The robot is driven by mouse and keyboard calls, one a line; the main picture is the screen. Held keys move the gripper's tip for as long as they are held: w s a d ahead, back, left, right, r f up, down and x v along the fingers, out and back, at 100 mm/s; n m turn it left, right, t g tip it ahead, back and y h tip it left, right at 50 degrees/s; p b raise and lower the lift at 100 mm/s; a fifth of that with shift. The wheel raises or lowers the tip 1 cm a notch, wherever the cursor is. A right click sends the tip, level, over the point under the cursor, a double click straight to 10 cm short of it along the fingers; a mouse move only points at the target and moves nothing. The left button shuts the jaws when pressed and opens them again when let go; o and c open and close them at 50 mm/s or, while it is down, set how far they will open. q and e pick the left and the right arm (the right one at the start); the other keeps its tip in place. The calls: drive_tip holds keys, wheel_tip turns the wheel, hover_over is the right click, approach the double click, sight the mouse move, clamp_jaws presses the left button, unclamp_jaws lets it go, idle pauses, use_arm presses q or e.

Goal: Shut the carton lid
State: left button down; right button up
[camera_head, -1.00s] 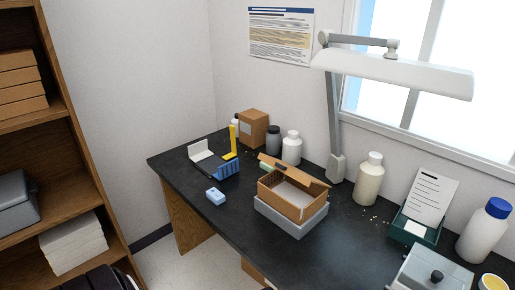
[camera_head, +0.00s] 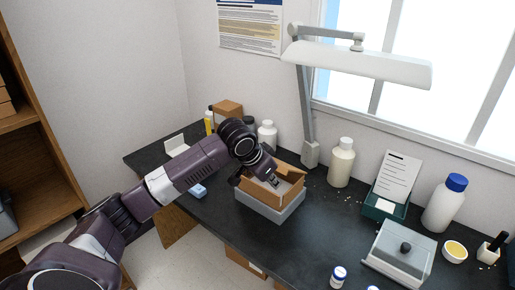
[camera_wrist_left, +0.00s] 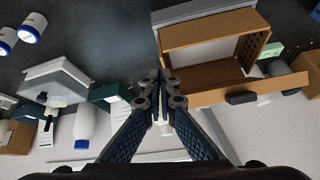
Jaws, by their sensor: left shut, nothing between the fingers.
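The brown carton (camera_head: 292,191) stands open on a grey block (camera_head: 270,212) on the dark bench. Its lid (camera_head: 287,169) is raised along the wall side. In the left wrist view the open carton (camera_wrist_left: 209,30) shows its hollow inside, and the lid (camera_wrist_left: 270,88) carries a dark tab. My left gripper (camera_head: 275,182) is shut and empty, over the carton's left part in the head view. In the left wrist view its fingertips (camera_wrist_left: 160,82) appear beside the lid's end; contact cannot be told. My arm hides part of the carton. My right gripper is not in view.
A lamp post (camera_head: 307,110) and a cream bottle (camera_head: 341,163) stand behind and right of the carton. A blue-and-white block (camera_head: 198,190) lies left, near my arm. A grey lidded box (camera_head: 400,250) stands right. Bench between it and the carton is clear.

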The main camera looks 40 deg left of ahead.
use_arm(q)
drive_tip(key=w+a+r+n+t, duration=0.1)
drive_tip(key=a+r, duration=0.4)
drive_tip(key=r, duration=0.3)
drive_tip(key=w+a+r+n, duration=0.1)
drive_tip(key=a+r, duration=0.4)
drive_tip(key=r, duration=0.3)
drive_tip(key=p+x, duration=0.3)
drive_tip(key=x, duration=0.6)
drive_tip(key=shift+w+f+p, duration=0.2)
drive_tip(key=shift+w+p, duration=0.2)
drive_tip(key=s+f, duration=0.1)
drive_tip(key=f+p, duration=0.1)
drive_tip(key=shift+s+a+f, duration=0.2)
drive_tip(key=shift+s+f, duration=0.45)
drive_tip(key=shift+s, duration=0.1)
drive_tip(key=shift+w+f, duration=0.1)
drive_tip(key=shift+f+t, duration=0.1)
drive_tip(key=shift+t, duration=0.2)
